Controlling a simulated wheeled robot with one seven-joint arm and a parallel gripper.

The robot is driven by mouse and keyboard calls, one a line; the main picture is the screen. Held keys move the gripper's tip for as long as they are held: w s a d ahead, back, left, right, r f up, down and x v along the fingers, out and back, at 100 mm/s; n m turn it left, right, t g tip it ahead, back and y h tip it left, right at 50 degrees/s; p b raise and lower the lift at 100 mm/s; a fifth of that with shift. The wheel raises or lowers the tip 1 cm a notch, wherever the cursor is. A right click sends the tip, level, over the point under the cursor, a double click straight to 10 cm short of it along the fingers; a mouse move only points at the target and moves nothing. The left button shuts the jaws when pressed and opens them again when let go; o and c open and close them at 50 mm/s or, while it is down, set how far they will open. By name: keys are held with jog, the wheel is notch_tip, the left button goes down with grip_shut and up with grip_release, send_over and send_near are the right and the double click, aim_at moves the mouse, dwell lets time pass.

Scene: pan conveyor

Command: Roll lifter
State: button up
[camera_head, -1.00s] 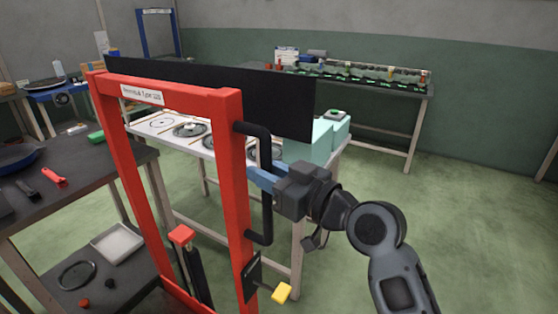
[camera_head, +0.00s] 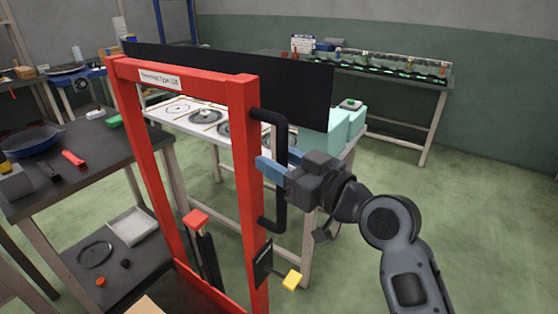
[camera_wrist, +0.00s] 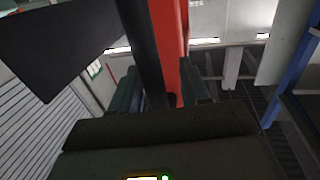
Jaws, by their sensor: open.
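The lifter (camera_head: 247,190) is a tall red frame with a label on its top bar, standing upright in the middle of the head view. A black upright handle (camera_head: 281,150) is fixed to its right post. My gripper (camera_head: 266,168) is at the handle's middle, with its blue fingers reaching past it. In the wrist view, the black handle (camera_wrist: 146,55) runs between the two open fingers (camera_wrist: 165,95), next to the red post (camera_wrist: 170,35). I cannot tell whether the fingers touch the handle. The lifter's base is cut off by the picture's lower edge.
A dark table (camera_head: 70,145) with a pan and tools stands close at the left. A white table (camera_head: 188,122) with round plates and teal boxes (camera_head: 325,145) is behind the lifter. A long bench (camera_head: 438,82) lines the back wall. Green floor (camera_head: 480,220) is open at the right.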

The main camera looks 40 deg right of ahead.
jog(key=s+d+b, duration=0.1)
jog(key=s, duration=0.6)
jog(key=shift+s+b, duration=0.35)
jog(key=s+a+f+m+g+h, duration=0.2)
jog(key=s+a+f+m+h, duration=0.15)
jog(key=s+f, duration=0.85)
jog(key=s+a+n, duration=0.1)
jog(key=s+a, duration=0.1)
jog(key=s, duration=0.7)
jog(key=s+a+g, duration=0.1)
jog(key=s+a, duration=0.1)
jog(key=s, duration=0.6)
jog(key=shift+s+f+n+y+p, duration=0.35)
jog(key=shift+p, duration=0.05)
